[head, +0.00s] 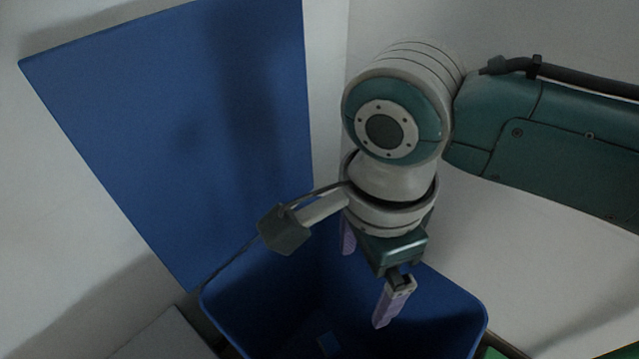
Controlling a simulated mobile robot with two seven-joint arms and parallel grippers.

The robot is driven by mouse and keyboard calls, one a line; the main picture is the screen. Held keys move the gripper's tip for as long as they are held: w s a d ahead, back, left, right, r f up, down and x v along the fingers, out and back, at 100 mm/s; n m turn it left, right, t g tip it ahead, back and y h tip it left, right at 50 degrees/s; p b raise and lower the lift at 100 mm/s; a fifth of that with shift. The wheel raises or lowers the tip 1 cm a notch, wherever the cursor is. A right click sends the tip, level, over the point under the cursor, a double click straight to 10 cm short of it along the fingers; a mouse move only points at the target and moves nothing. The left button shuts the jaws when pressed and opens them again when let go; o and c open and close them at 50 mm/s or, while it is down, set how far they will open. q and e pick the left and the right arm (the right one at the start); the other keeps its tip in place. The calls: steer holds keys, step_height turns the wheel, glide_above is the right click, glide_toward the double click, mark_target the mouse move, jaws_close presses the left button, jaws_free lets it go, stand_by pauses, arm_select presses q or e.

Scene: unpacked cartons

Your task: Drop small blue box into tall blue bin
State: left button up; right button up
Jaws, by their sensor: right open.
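The tall blue bin (468,309) stands at the bottom centre with its blue lid (190,130) raised behind it to the left. My right gripper (364,288) is over the bin's opening, pointing down. Its two purple fingers are apart, with nothing seen between them. A small blue shape, apparently the small blue box (328,343), shows low inside the bin at the picture's bottom edge. It is dim and partly cut off, apart from the fingers. My left gripper is out of view.
White walls (560,280) meet in a corner behind the bin. A grey flat-topped thing (165,335) stands left of the bin. A green edge (612,354) shows at the bottom right. The bin's rim surrounds the space below my right gripper.

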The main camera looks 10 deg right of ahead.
step_height(320, 180, up, 8)
steer(key=p, duration=0.3)
steer(key=shift+f, duration=0.15)
